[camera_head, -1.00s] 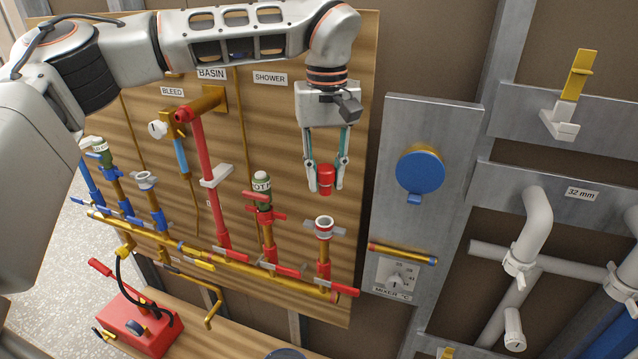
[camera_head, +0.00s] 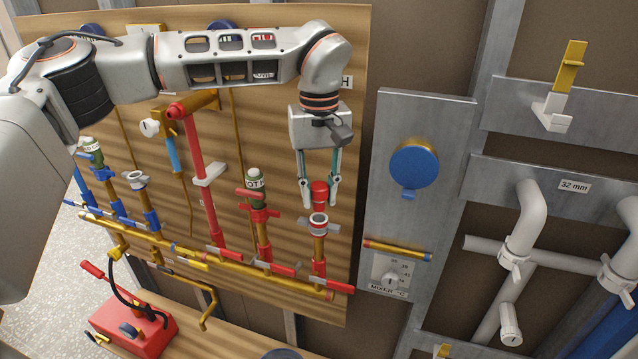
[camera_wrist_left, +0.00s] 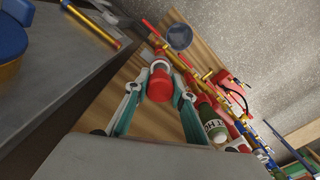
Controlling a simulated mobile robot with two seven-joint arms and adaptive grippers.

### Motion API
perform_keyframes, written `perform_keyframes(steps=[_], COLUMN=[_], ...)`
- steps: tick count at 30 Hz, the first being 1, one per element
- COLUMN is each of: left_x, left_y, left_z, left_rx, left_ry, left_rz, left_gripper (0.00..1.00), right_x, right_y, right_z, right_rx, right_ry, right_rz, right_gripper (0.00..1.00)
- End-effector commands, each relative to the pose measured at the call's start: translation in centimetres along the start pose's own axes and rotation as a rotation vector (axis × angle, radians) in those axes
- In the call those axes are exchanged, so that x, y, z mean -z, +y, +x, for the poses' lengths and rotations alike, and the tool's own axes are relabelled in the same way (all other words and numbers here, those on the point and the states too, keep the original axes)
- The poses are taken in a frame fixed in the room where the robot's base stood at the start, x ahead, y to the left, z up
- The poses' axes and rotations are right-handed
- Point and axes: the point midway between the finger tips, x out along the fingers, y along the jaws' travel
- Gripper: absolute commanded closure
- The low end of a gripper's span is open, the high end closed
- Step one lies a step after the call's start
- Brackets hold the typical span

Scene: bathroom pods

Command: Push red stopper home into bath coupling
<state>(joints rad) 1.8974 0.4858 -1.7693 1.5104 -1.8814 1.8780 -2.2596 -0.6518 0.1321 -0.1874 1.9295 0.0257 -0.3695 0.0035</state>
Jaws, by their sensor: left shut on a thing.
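The red stopper (camera_head: 320,191) is upright between the fingertips of my left gripper (camera_head: 320,198), which points down and is shut on it. Just below, the coupling (camera_head: 319,224), with a pale ring and grey side wings, tops a copper pipe with a red valve. The stopper's lower end is at or just above the coupling's mouth; I cannot tell whether they touch. My right gripper is not in view.
A green-capped pipe (camera_head: 256,190) stands close to the left of the gripper, with a tall red pipe (camera_head: 203,170) beyond. A grey panel with a blue round cover (camera_head: 414,166) is to the right. A red pump box (camera_head: 133,325) stands lower left.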

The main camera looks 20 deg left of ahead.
Motion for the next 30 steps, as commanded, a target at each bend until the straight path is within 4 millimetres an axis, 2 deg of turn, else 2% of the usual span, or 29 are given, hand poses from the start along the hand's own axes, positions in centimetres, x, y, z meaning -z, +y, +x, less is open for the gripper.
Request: perform_keyframes(steps=[9, 30], left_x=[-0.01, -0.01], left_y=[-0.02, -0.02], left_z=[1.12, 1.04], left_rx=[0.0, 0.0], left_ry=[0.0, -0.001], left_rz=[0.0, 0.0], left_gripper=[0.94, 0.94], right_x=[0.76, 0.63], right_y=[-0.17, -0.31], right_z=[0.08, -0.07], right_rx=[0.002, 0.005], right_ry=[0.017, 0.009], right_rz=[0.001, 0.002], right_gripper=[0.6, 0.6])
